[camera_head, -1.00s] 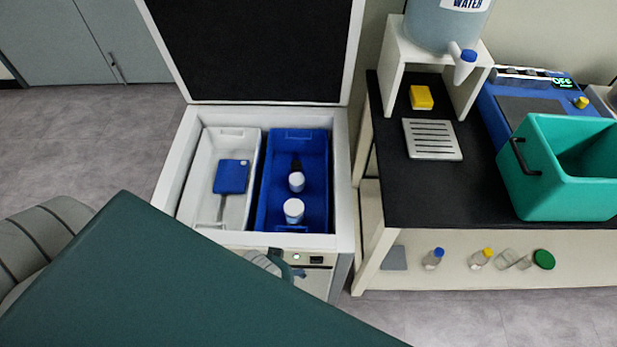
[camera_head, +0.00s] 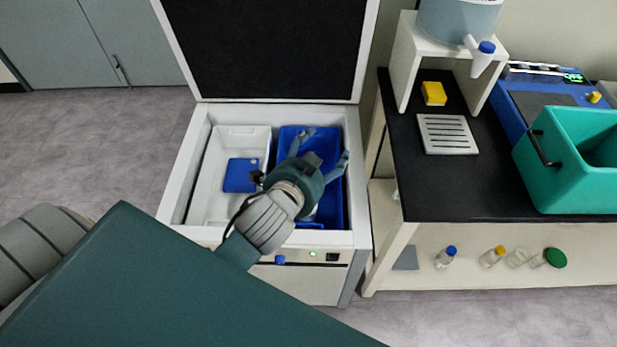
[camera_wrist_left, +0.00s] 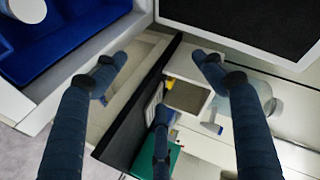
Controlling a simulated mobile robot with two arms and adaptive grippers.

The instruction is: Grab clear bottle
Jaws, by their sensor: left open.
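My left gripper (camera_head: 325,146) is open over the blue bin (camera_head: 338,205) in the open chest, its fingers spread toward the back right. In the left wrist view the fingers (camera_wrist_left: 160,78) are spread with nothing between them. A white-topped bottle (camera_wrist_left: 24,10) shows in the blue bin at the upper left of that view, apart from the fingers. In the head view my gripper and wrist hide most of the bin's inside. Small clear bottles, one with a blue cap (camera_head: 446,257) and one with a yellow cap (camera_head: 492,257), stand on the lower shelf. My right gripper is not in view.
The chest lid (camera_head: 270,50) stands open behind the bins. A white bin (camera_head: 212,196) holding a blue object (camera_head: 241,175) is left of the blue bin. The black-topped bench (camera_head: 440,190) at right carries a teal crate (camera_head: 565,180) and a white stand (camera_head: 405,60).

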